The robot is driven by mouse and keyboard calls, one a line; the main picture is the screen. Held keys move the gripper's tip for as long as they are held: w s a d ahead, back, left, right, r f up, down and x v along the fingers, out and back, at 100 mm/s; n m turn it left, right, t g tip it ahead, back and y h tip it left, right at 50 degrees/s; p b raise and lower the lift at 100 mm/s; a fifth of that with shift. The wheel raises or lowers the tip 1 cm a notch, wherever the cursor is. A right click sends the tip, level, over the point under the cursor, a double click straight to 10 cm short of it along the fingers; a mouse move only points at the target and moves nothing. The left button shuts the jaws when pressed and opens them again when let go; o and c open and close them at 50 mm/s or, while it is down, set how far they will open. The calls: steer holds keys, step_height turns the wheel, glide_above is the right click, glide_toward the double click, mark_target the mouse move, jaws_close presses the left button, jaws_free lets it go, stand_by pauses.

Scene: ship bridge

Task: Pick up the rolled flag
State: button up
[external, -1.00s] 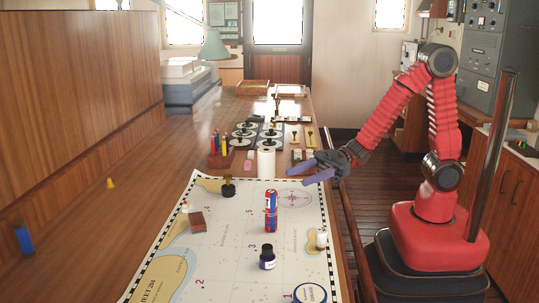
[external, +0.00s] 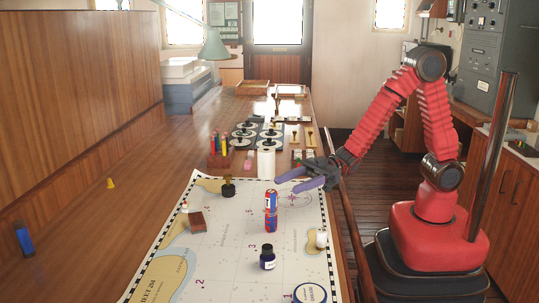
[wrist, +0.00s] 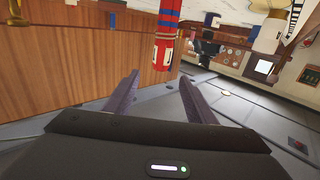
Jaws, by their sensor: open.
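The rolled flag (external: 271,211) is a slim upright roll in red, blue and white, standing on the chart (external: 215,255). In the wrist view the rolled flag (wrist: 167,38) comes down from the top edge, just beyond the gap between my fingertips. My gripper (external: 286,184) is open and empty, with its two purple-grey fingers pointing left. In the external view the fingertips are near the flag's top end. In the wrist view the fingers (wrist: 159,76) are spread apart and do not touch the flag.
A dark ink bottle (external: 267,258) stands in front of the flag, and a white roll (external: 266,163) behind it. A white piece (external: 321,238) is to the right. A dark stamp (external: 228,188) and a reddish-brown block (external: 197,222) are to the left. The wooden table's left side is mostly free.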

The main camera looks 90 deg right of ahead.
mark_target(276, 191)
steer(key=shift+x, duration=1.5)
steer(key=shift+x, duration=2.65)
steer(key=shift+f, duration=0.15)
steer(key=shift+s, duration=0.1)
jaws_close()
